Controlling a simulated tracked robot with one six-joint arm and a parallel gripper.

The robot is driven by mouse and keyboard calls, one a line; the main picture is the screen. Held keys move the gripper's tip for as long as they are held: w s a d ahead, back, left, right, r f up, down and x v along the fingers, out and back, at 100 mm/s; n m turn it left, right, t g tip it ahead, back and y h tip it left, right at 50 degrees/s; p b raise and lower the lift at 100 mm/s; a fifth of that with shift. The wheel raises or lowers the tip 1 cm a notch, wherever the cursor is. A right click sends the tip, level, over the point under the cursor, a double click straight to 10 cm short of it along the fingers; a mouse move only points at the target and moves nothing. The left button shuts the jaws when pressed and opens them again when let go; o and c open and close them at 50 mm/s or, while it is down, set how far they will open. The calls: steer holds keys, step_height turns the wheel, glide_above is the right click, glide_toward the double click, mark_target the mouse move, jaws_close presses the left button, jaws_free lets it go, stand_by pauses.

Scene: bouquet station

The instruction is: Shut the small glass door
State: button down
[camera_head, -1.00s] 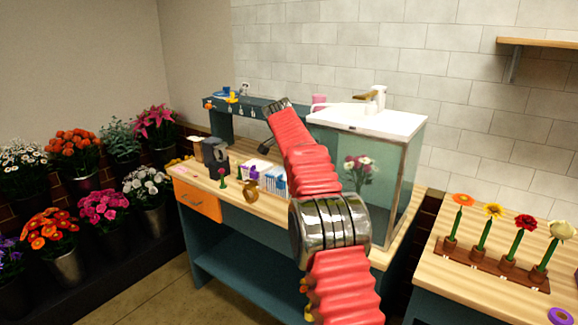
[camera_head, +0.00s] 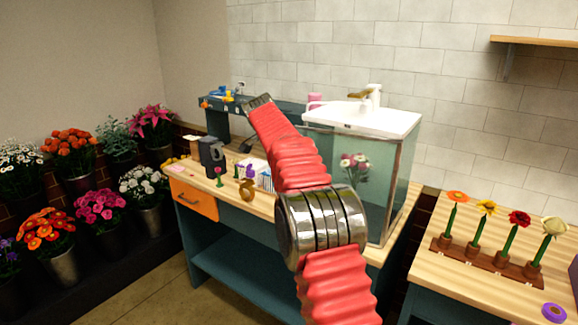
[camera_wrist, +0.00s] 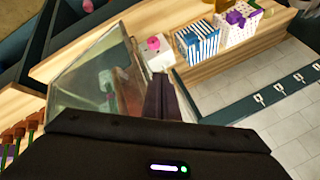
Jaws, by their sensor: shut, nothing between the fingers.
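The glass cabinet (camera_head: 385,190) with a white top stands at the right end of the wooden counter, with pink and white flowers inside. In the wrist view a framed glass pane (camera_wrist: 85,75) slants at the left. I cannot tell for sure whether this pane is the door, or how far the door stands open. My gripper's fingers (camera_wrist: 163,98) are closed together and empty, right of the pane and apart from it in the picture. In the head view my red arm crosses in front of the cabinet's left side and hides part of it; the fingertips are not clear there.
A striped box (camera_wrist: 198,42) and a dotted box with a purple bow (camera_wrist: 238,20) sit on the counter. A flower rack (camera_head: 485,262) is on the right table.

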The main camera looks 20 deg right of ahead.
steer(key=a+r, duration=0.5)
steer(key=r, duration=0.1)
steer(key=shift+w+r, duration=0.25)
stand_by(0.5)
steer(key=s+a+r+n+y, duration=0.1)
steer(key=s+a+n, duration=0.15)
steer(key=s, duration=0.55)
steer(key=s+a+r+n+y, duration=0.15)
steer(key=s+n, duration=0.25)
steer(key=s, duration=0.5)
steer(key=s+a+r+n+y, duration=0.1)
steer(key=s+a+n, duration=0.2)
steer(key=s, duration=0.5)
steer(key=s+a+f+n, duration=0.1)
steer(key=s+f+n, duration=0.1)
steer(key=s+f, duration=0.3)
steer(key=s+a+f+n+y, duration=0.1)
steer(key=s+f, duration=0.5)
steer(key=s, duration=0.6)
steer(key=s+a+f+n, duration=0.3)
steer(key=s+f+n, duration=0.2)
steer(key=s, duration=0.4)
steer(key=shift+s+a+f+y, duration=0.15)
steer(key=shift+s+f+y, duration=0.2)
steer(key=shift+f, duration=0.25)
